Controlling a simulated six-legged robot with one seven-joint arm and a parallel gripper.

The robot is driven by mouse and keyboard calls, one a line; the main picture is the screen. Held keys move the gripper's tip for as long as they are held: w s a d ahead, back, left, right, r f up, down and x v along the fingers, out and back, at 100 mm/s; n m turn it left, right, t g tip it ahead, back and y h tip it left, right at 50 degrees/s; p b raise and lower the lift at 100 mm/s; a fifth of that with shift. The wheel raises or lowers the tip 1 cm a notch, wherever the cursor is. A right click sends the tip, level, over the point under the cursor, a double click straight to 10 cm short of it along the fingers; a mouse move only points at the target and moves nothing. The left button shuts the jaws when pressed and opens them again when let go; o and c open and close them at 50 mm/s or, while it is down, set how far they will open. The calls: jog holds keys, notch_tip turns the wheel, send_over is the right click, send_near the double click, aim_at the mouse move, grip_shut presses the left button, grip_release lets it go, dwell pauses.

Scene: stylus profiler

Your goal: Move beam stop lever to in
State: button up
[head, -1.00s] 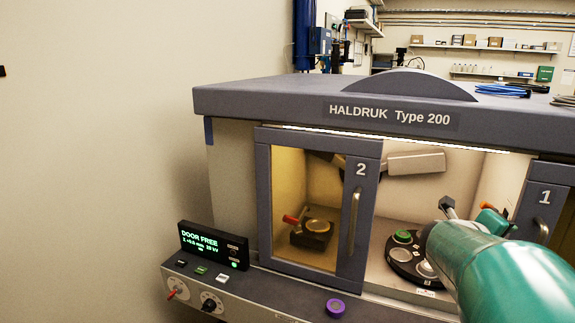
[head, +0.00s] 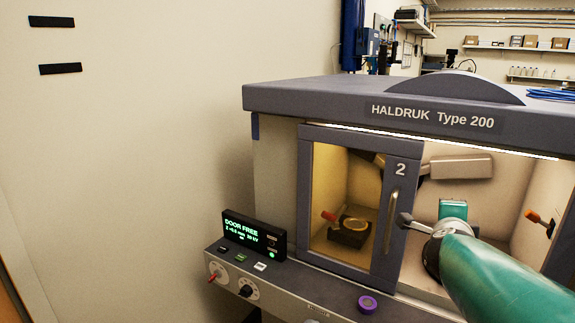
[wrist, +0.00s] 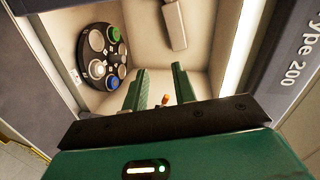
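A small lever with an orange handle (head: 537,217) sticks out from the right inner wall of the open chamber. I take it to be the beam stop lever, though no label on it is legible. It also shows in the wrist view (wrist: 165,99), beyond and between the fingers, its lower part hidden by the gripper body. My gripper (head: 453,210) is inside the chamber opening, left of the lever in the head view and apart from it. In the wrist view my gripper (wrist: 160,85) has its two green fingers spread with nothing held.
A round sample carousel (wrist: 101,58) sits in the chamber. A control panel (head: 255,238) and purple button (head: 367,304) are in front. A grey block (head: 455,167) hangs at the back.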

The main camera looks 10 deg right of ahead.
jog(key=s+a+f+n+y, duration=0.1)
jog(key=a+f+n+y, duration=0.1)
jog(key=a+n+y, duration=0.65)
jog(key=a+f+n+y, duration=0.2)
jog(key=a+n, duration=0.4)
jog(key=a, duration=0.8)
jog(key=s+a+f+n+g, duration=0.3)
jog(key=s+a+f+n, duration=0.1)
jog(key=s, duration=0.3)
jog(key=s+a+f+n+g, duration=0.2)
jog(key=s+a+f+n, duration=0.1)
jog(key=s+n, duration=0.3)
jog(key=shift+s+a+f+g, duration=0.4)
jog(key=shift+s+f, duration=0.1)
jog(key=shift+f, duration=0.2)
jog(key=shift+d, duration=0.15)
